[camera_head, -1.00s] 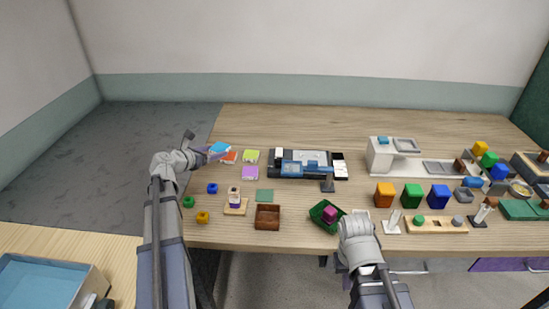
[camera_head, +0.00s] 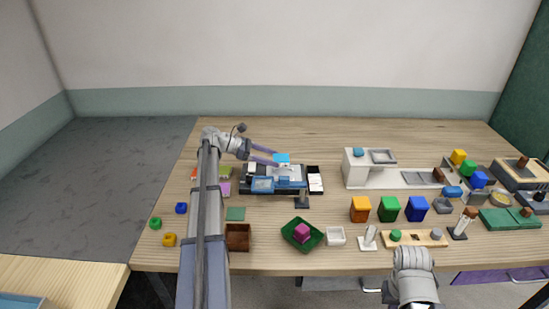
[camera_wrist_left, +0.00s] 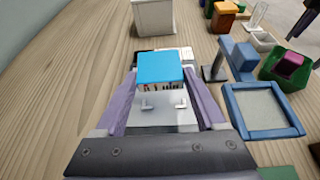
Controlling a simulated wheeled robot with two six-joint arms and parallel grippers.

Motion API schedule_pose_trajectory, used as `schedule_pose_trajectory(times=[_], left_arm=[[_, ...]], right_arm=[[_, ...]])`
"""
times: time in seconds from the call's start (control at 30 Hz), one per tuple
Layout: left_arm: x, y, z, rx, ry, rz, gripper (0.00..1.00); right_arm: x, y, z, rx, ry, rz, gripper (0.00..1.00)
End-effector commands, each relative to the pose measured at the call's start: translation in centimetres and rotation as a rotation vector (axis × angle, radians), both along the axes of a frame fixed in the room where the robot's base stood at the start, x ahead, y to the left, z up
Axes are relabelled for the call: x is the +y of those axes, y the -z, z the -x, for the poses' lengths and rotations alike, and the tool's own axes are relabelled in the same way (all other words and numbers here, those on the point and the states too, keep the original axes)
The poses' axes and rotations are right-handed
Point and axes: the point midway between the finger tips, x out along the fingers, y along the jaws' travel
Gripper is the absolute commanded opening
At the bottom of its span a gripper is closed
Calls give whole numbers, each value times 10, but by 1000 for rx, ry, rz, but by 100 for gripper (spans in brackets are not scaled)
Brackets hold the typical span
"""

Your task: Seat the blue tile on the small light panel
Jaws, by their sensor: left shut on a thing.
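The blue tile (camera_head: 282,158) is held between the purple fingers of my left gripper (camera_head: 276,160), above the back of a dark base. In the left wrist view the tile (camera_wrist_left: 160,67) sits between the fingertips of the gripper (camera_wrist_left: 160,82). A pale surface (camera_wrist_left: 160,117) with two small pegs shows below the tile; I cannot tell whether they touch. A small white panel (camera_head: 315,173) stands at the base's right end, apart from the tile; I cannot tell whether it is the light panel. My right gripper is not in view.
A blue-framed grey plate (camera_wrist_left: 262,108) on a stand is at the front of the base. A green tray (camera_head: 290,240) with a magenta cube and a brown box (camera_head: 238,237) are nearer. My left arm covers part of the left tiles. A white machine (camera_head: 356,172) is to the right.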

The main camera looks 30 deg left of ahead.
Motion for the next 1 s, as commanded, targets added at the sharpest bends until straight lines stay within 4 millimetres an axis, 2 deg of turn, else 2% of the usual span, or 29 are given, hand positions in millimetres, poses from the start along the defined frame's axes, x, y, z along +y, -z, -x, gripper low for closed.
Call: schedule_pose_trajectory(times=[0.47, 1.0], left_arm=[[3, 4, 3, -2, 40, 2, 7], [3, 44, 3, -2, 39, 3, 7]], right_arm=[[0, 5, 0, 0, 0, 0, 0], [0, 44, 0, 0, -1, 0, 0]])
